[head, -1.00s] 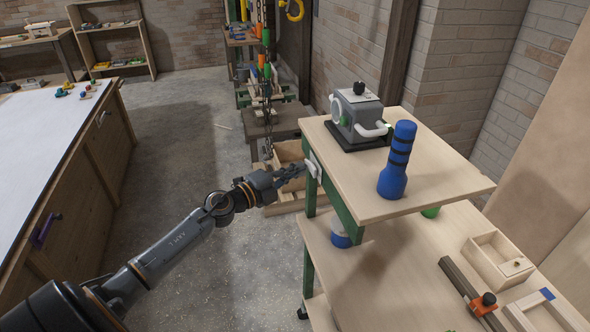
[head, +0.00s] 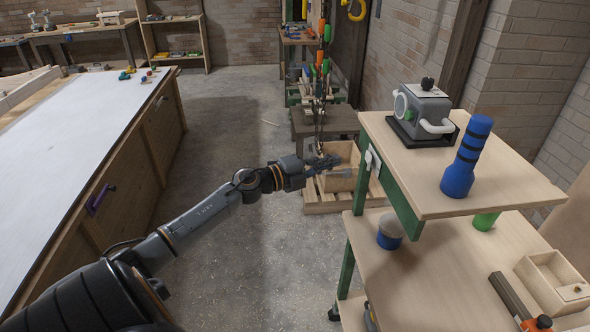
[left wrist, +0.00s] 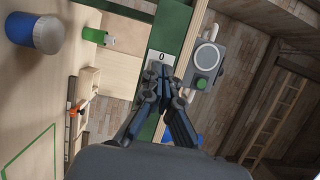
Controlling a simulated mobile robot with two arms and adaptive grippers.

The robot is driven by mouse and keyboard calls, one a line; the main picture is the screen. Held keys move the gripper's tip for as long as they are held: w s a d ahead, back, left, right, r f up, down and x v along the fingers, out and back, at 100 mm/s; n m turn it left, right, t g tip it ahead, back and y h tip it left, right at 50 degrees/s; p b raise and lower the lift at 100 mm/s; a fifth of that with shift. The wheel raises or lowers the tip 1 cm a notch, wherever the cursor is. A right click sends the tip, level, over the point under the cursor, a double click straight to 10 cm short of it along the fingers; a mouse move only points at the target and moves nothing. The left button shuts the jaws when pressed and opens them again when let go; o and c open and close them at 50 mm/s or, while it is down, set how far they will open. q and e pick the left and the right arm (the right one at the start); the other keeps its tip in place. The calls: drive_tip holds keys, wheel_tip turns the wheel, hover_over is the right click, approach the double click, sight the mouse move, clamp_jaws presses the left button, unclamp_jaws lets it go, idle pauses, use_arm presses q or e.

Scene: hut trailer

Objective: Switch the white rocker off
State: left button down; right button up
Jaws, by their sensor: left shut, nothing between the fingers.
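The white rocker (head: 373,161) sits on the left face of the green-framed upper shelf. In the left wrist view the rocker (left wrist: 161,58) shows as a pale plate with a "0" mark; the fingertips cover its lower part. My left gripper (head: 335,162) is shut and empty. In the head view it is left of the rocker, with a gap between them. In the left wrist view its closed fingers (left wrist: 163,76) point at the rocker. Which way the rocker is tilted is too small to tell. My right gripper is not in view.
The upper shelf (head: 420,190) holds a grey device (head: 425,112) and a blue flashlight (head: 467,158). A blue jar (head: 390,232) and an open wooden box (head: 550,280) are on the lower top. A white-topped bench (head: 80,140) stands left, with clear floor between.

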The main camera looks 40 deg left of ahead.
use_arm(q)
drive_tip(key=s+a+b, duration=0.2)
drive_tip(key=s+a, duration=0.3)
drive_tip(key=shift+s+f+b, duration=0.15)
drive_tip(key=shift+s+b, duration=0.1)
drive_tip(key=shift+b, duration=0.15)
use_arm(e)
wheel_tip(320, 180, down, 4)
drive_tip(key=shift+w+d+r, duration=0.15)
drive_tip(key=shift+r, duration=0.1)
